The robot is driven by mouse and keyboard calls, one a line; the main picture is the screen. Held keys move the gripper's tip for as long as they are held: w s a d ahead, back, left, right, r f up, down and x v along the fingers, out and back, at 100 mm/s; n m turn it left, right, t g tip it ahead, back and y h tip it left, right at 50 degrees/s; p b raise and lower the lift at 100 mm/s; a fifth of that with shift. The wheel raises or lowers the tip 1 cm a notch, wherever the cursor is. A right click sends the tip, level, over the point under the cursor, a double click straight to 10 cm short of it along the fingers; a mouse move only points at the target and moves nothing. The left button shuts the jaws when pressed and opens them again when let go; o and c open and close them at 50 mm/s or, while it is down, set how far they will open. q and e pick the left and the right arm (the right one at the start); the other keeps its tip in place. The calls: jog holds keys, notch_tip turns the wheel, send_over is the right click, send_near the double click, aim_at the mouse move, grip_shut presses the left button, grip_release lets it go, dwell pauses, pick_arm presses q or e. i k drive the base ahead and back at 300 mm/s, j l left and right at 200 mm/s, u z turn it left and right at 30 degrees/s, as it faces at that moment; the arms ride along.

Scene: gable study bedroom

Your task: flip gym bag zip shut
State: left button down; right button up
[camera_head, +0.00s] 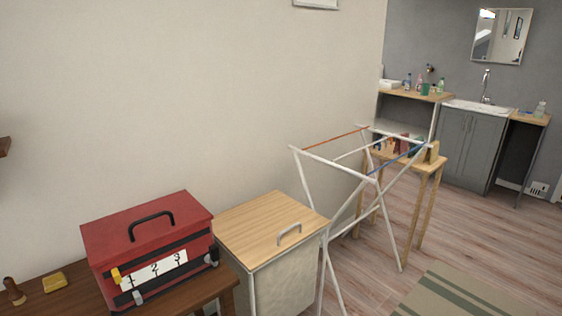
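I cannot make out a gym bag or a zip in the head view. The nearest bag-like thing is a red box (150,235) with a black carry handle on its lid. Its front has dark bands, a white label marked 1, 2, 3, and small yellow, grey and black latch-like parts. The lid looks closed. The box stands upright on a dark brown table (205,292) at the lower left. Neither of my grippers shows in this view.
A wooden-lidded hamper (270,225) stands right of the table. A white folding drying rack (335,160) stands beyond it, near a small wooden table (431,168). A yellow block (55,282) and a wooden-handled object (13,290) lie left of the red box. Floor shows at right.

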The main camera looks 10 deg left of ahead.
aim_at(115, 273)
jog(key=u, duration=1.4)
